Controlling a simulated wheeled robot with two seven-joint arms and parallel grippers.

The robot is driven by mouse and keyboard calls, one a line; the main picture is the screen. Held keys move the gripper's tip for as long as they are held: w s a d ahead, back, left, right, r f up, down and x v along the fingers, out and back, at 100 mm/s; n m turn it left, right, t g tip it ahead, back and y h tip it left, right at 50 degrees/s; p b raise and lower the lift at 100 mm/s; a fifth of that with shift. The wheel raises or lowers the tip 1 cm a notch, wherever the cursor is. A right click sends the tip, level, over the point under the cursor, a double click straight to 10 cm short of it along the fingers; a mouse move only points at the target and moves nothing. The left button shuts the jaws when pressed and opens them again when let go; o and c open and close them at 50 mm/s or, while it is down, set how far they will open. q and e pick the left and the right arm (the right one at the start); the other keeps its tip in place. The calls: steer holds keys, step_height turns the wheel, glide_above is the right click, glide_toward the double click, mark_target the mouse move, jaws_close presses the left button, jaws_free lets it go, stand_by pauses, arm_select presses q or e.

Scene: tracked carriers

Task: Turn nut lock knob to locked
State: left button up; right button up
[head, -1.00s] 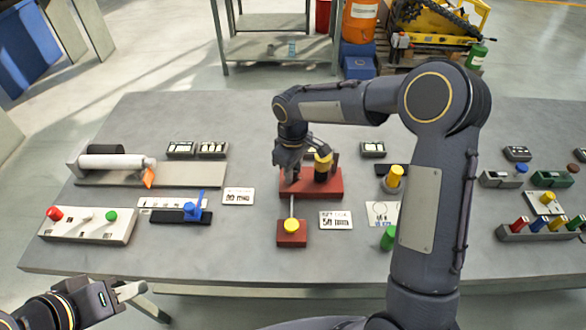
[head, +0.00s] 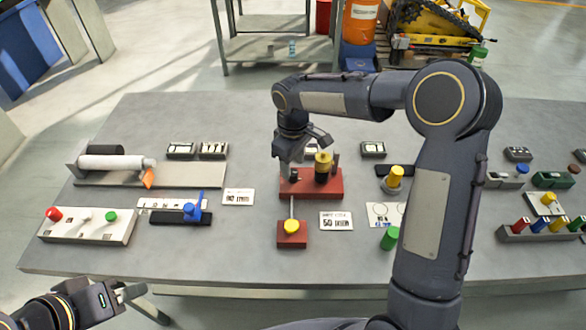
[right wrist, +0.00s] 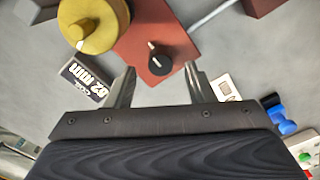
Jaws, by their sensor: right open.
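A small black knob with a light pointer mark (right wrist: 158,62) stands on the red block (right wrist: 128,48) in the right wrist view. I take it to be the nut lock knob. In the head view the knob is mostly hidden under my right gripper (head: 292,170), and the red block (head: 325,194) shows below it. My right gripper (right wrist: 160,72) is open. The knob lies between the lines of its fingertips, just beyond them, and I see no contact. A brass-yellow cylinder (right wrist: 92,22) stands beside the knob. My left gripper (head: 130,291) is low at the left, off the table; its jaw gap is unclear.
A yellow-topped red block (head: 291,240) joins the red block by a thin rod. A label plate (head: 336,221) lies to its right. A blue-handled lever (head: 193,211) stands left. Other knobs and panels stand at the right. Bare tabletop (head: 250,150) lies behind the lever.

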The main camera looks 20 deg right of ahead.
mark_target(293, 172)
step_height(293, 172, up, 5)
stand_by(0.6)
